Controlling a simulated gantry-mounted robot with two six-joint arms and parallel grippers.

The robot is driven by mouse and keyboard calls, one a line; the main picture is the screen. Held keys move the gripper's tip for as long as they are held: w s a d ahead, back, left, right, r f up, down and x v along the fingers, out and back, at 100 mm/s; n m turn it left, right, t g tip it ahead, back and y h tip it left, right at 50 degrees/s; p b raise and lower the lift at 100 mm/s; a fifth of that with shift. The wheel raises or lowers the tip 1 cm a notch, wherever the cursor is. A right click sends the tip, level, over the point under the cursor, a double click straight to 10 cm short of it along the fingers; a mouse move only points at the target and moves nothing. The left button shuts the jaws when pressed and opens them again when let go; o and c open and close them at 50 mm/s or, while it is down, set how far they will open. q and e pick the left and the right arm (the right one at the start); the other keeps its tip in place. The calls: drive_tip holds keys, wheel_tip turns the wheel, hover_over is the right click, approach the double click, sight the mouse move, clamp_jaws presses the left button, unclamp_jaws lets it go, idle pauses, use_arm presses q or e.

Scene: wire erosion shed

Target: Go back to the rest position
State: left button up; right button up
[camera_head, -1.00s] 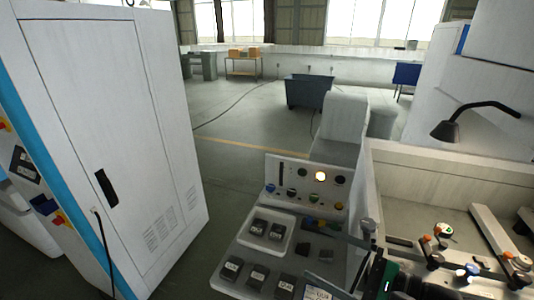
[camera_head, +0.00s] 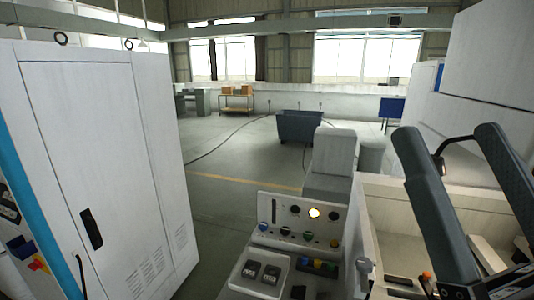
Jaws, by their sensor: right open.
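My right gripper (camera_head: 449,138) is at the right side of the head view, large and close to the camera. Its two long dark grey fingers point up and stand apart, with nothing held between them. It is in front of the pale machine tank (camera_head: 385,222) and hides part of it. A black lamp (camera_head: 440,158) is partly hidden behind the fingers. My left gripper is not in view.
A control console (camera_head: 300,222) with a lit button and a tray (camera_head: 242,278) of dark blocks stands at the bottom middle. A tall white cabinet (camera_head: 100,150) fills the left. Open floor (camera_head: 225,170) lies between, with a dark bin (camera_head: 299,127) further back.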

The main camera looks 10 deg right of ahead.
wheel_tip(320, 180, up, 25)
drive_tip(key=p, duration=2.2)
wheel_tip(320, 180, down, 50)
drive_tip(key=b, duration=5)
drive_tip(key=shift+f, duration=0.25)
drive_tip(key=shift+s+d, duration=0.1)
drive_tip(key=shift+s, duration=0.05)
